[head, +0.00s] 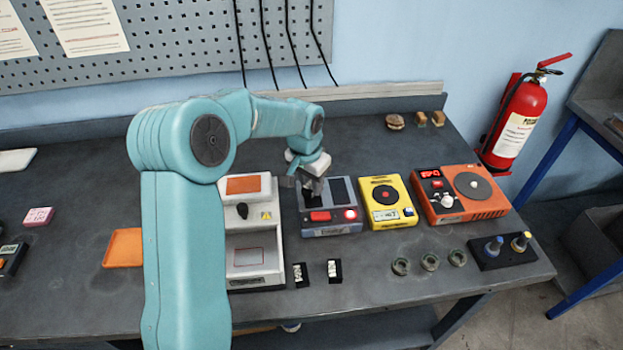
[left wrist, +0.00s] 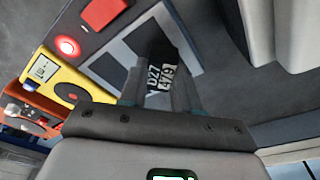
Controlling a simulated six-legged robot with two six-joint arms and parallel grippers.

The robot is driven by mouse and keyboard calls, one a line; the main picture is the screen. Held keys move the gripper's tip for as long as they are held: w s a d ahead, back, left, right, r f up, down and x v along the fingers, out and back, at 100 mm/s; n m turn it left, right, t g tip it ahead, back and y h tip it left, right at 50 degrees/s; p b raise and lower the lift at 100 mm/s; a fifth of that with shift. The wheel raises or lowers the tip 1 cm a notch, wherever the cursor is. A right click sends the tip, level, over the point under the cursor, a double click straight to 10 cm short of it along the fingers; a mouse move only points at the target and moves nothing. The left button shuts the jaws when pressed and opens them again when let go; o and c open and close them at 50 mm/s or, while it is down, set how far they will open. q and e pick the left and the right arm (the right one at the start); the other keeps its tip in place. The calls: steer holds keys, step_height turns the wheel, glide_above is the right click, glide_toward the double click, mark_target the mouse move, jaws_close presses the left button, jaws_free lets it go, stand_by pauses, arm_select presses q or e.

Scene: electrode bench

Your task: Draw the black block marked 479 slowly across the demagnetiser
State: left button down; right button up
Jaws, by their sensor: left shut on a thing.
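The black block (left wrist: 161,72) has a white label reading D27 479 in the left wrist view. My left gripper (head: 313,187) is shut on it, with a finger on each side of it. The grey box that looks like the demagnetiser (head: 345,229) has a red button, a lit red lamp and dark panels on top. It also shows in the left wrist view (left wrist: 92,45). The gripper and block are over the left dark panel; I cannot tell whether the block touches it. My right gripper is not in view.
Two other black blocks with white labels (head: 300,273) (head: 334,270) lie in front. A white and grey unit (head: 262,277) stands close on the left. A yellow device (head: 386,202) and an orange device (head: 460,194) stand to the right. Several small rings (head: 430,261) lie farther right.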

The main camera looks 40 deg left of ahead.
arm_select(q)
steer(key=shift+f, duration=0.25)
steer(key=shift+f, duration=0.2)
stand_by(0.3)
steer(key=shift+r, duration=0.15)
stand_by(0.4)
steer(key=shift+w+d, duration=0.1)
steer(key=shift+w, duration=0.1)
steer(key=shift+w+d+p, duration=0.3)
steer(key=shift+w+d, duration=0.8)
steer(key=shift+w, duration=0.3)
steer(key=shift+w+d+p, duration=0.25)
steer(key=shift+w+d, duration=0.85)
steer(key=shift+w, duration=0.25)
steer(key=shift+r, duration=0.15)
steer(key=shift+w+d+r+p, duration=0.1)
steer(key=shift+w+r+p, duration=0.05)
steer(key=shift+r+p, duration=0.55)
steer(key=shift+w+d+r+p, duration=0.15)
steer(key=shift+r+p, duration=0.3)
steer(key=shift+r, duration=0.3)
steer(key=shift+w+d+r+p, duration=0.1)
steer(key=shift+r+p, duration=0.5)
steer(key=shift+r, duration=0.15)
